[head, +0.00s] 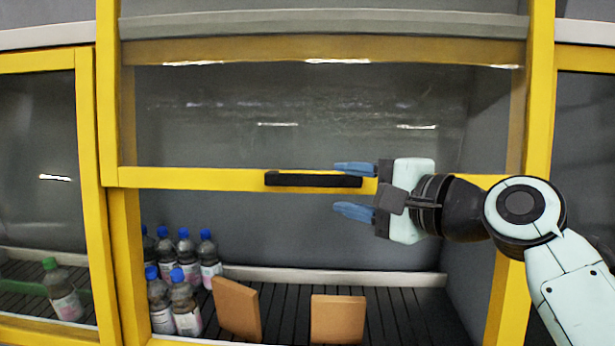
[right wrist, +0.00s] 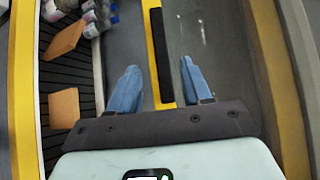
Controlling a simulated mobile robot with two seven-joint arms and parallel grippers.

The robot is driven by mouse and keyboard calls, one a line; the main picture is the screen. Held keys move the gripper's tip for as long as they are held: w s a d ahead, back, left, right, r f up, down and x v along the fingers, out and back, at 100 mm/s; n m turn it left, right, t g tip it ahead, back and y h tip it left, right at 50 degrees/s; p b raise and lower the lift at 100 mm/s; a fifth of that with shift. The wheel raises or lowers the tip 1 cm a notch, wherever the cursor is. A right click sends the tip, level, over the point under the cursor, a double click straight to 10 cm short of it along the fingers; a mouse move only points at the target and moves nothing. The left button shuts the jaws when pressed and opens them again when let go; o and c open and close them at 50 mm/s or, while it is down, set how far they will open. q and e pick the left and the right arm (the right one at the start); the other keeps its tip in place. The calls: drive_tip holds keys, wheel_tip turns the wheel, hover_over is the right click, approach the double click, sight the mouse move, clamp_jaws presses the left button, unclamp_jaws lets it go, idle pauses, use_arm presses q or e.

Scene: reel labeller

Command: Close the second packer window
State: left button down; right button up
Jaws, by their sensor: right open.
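The packer window (head: 200,178) is a clear sliding pane in a yellow frame, raised so that the lower part of the opening is uncovered. A black handle (head: 313,180) runs along its bottom bar. My right gripper (head: 350,190) is open at the right end of the handle, one blue finger above the bar and one below. In the right wrist view the handle (right wrist: 161,55) and yellow bar lie between the two open fingers (right wrist: 160,80), with gaps visible. My left gripper is not in view.
Behind the opening, several bottles with blue caps (head: 184,250) and two brown boxes (head: 338,318) stand on a dark slatted conveyor (head: 400,310). Yellow posts (head: 110,120) flank the window. A neighbouring window at left shows a green-capped bottle (head: 62,290).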

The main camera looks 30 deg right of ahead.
sight(310, 181)
drive_tip(key=p+x, duration=0.1)
drive_tip(key=x, duration=0.8)
drive_tip(key=shift+w+p, duration=0.15)
drive_tip(key=shift+p, duration=0.2)
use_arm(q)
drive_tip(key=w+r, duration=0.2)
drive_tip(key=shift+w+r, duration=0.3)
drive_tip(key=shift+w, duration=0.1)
use_arm(e)
clamp_jaws()
